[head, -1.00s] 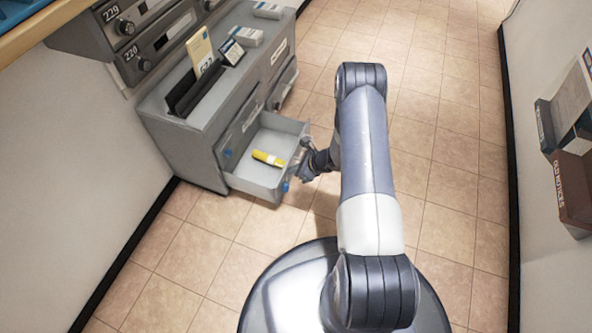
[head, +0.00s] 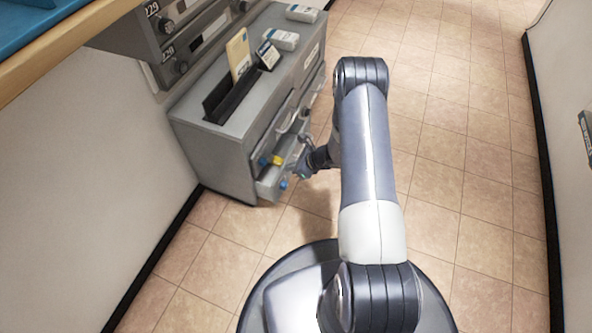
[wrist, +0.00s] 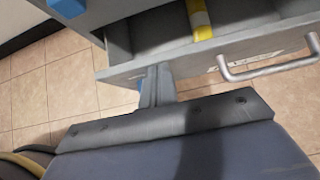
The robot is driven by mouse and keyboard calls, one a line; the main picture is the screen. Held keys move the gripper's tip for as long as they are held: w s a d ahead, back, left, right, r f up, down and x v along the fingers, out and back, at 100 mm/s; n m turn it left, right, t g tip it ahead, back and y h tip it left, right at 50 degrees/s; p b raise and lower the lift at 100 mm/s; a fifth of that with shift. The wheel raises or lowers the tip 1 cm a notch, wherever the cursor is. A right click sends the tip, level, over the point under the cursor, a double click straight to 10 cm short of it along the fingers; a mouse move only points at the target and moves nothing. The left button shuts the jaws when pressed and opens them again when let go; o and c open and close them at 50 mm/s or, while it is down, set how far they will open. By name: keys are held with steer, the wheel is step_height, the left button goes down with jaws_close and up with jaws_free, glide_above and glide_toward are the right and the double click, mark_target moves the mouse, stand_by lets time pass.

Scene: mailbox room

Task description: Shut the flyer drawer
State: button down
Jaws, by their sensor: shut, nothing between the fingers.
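The open drawer (head: 269,186) sits low in the grey cabinet and sticks out only a little way. A yellow object with a white band (head: 271,160) lies inside it; it also shows in the wrist view (wrist: 199,20). The drawer front (wrist: 200,56) carries a metal bar handle (wrist: 268,70) and a label too cut off to read. My gripper (head: 301,168) is shut and empty at the outside of the drawer front. In the wrist view its fingers (wrist: 156,82) meet the front beside the handle; exact contact is hard to tell.
The grey cabinet (head: 217,150) stands against the left wall. Its top holds a dark slot with a tan card (head: 238,54), a small device and white boxes (head: 302,13). Numbered mailboxes (head: 180,35) hang above. The tiled floor (head: 450,180) to the right is clear.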

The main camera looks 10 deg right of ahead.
steer(key=shift+w+a, duration=0.75)
steer(key=shift+a, duration=0.25)
